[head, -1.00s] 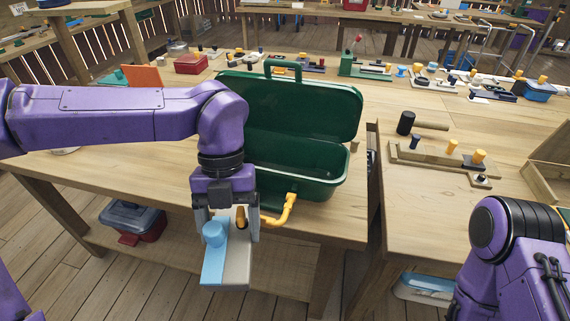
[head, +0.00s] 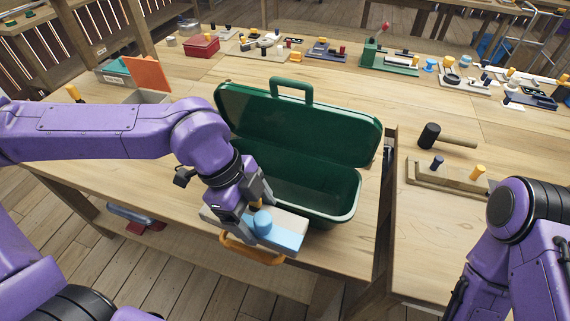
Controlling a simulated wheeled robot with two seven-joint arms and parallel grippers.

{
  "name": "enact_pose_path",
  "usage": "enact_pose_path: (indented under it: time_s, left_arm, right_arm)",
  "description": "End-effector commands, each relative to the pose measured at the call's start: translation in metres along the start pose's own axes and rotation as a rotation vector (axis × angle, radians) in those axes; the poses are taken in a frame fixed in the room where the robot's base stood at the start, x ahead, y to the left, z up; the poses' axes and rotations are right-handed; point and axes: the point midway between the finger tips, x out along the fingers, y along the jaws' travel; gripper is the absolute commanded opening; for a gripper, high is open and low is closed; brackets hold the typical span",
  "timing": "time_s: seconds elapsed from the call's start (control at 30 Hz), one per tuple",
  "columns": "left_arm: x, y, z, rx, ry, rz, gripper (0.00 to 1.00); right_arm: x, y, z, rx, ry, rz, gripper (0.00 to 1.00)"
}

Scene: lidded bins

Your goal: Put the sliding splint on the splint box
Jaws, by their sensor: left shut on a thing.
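My left gripper (head: 254,205) points down and is shut on a flat light blue and grey-white piece (head: 281,236) with a blue knob; this may be the sliding splint. A curved yellow handle (head: 250,250) shows under it; I cannot tell whether it is joined to the piece. The piece is in front of the left part of an open green box (head: 345,205), possibly the splint box, and hides some of its front wall. I cannot tell whether they touch. The box's lid (head: 300,125) stands up at the back, and the inside that shows looks empty. My right gripper is out of view.
A wooden block with pegs (head: 445,177) and a black-headed mallet (head: 430,135) lie on the right-hand table. A red box (head: 201,46), an orange panel (head: 148,73) and a green fixture (head: 390,61) stand farther back. Bare tabletop lies left of the green box.

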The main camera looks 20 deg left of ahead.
Motion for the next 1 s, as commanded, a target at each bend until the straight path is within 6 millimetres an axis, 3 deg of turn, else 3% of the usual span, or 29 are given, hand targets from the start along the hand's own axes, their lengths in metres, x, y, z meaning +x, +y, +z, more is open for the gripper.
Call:
enact_pose_path:
  time_s: [0.1,0.7,1.0]
  left_arm:
    - [0.001,-0.027,0.000,-0.003,-0.004,0.005,0.32]
    - [0.001,-0.141,-0.002,-0.001,-0.002,0.003,0.32]
    - [0.040,-0.138,0.015,0.000,-0.002,0.006,0.32]
  right_arm:
    - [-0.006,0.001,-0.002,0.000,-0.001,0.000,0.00]
    - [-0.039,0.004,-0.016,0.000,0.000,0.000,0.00]
    - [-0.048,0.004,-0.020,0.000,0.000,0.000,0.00]
